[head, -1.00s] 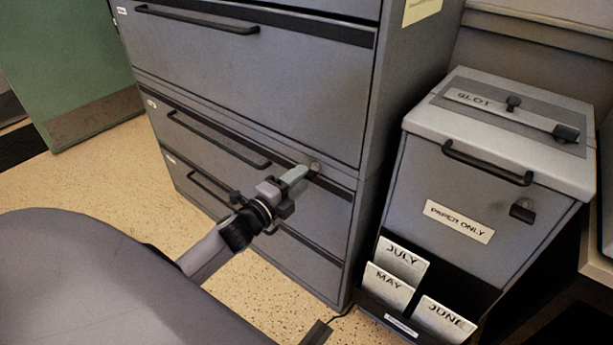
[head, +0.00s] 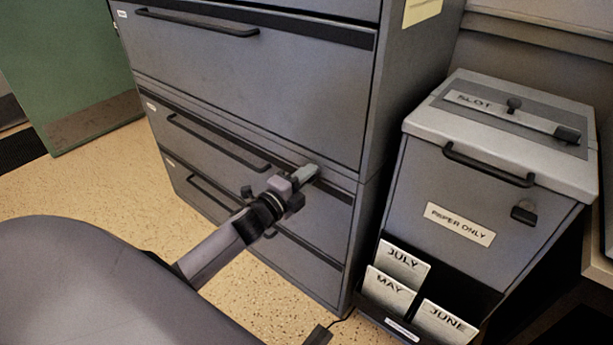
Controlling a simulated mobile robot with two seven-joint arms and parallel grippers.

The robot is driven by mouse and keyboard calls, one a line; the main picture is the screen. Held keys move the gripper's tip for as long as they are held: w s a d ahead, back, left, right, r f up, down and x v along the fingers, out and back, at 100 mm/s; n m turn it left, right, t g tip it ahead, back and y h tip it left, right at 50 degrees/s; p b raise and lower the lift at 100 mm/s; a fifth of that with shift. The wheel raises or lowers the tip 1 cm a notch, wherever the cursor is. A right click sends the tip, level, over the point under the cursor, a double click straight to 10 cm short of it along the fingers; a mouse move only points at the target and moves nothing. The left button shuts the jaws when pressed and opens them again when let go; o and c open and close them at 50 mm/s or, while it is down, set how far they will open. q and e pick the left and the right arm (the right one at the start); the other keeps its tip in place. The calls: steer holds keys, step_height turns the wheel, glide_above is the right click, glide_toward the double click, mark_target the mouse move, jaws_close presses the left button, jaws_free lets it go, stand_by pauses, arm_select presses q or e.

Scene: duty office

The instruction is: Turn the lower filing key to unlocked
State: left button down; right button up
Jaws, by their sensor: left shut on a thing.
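The grey filing cabinet (head: 245,85) stands in the middle of the head view, its drawers closed, with black bar handles. My left gripper (head: 306,174) reaches in from the lower left to the top right corner of a lower drawer front, where the lock sits. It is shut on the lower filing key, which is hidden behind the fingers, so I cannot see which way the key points. The lock face is also covered by the gripper. My right gripper is not in view.
A grey paper bin (head: 470,190) with a padlock (head: 523,213) stands right of the cabinet. Month cards (head: 404,262) sit in a black rack at its front. A green panel (head: 75,75) is at the far left. Speckled floor (head: 70,185) lies open on the left.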

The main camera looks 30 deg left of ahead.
arm_select(q)
steer(key=shift+n, duration=0.3)
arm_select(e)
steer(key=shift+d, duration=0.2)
arm_select(q)
steer(key=shift+r+n+p, duration=0.1)
steer(key=shift+n+p, duration=0.75)
steer(key=shift+n, duration=0.15)
steer(key=n+p, duration=0.2)
steer(key=n, duration=0.2)
steer(key=shift+n+p, duration=0.4)
steer(key=shift+n, duration=0.3)
steer(key=n+p, duration=0.1)
steer(key=n, duration=0.1)
steer(key=shift+n, duration=0.4)
steer(key=n+p, duration=0.1)
steer(key=n, duration=0.1)
steer(key=shift+n, duration=0.3)
steer(key=shift+n+p, duration=0.45)
steer(key=shift+n, duration=1.75)
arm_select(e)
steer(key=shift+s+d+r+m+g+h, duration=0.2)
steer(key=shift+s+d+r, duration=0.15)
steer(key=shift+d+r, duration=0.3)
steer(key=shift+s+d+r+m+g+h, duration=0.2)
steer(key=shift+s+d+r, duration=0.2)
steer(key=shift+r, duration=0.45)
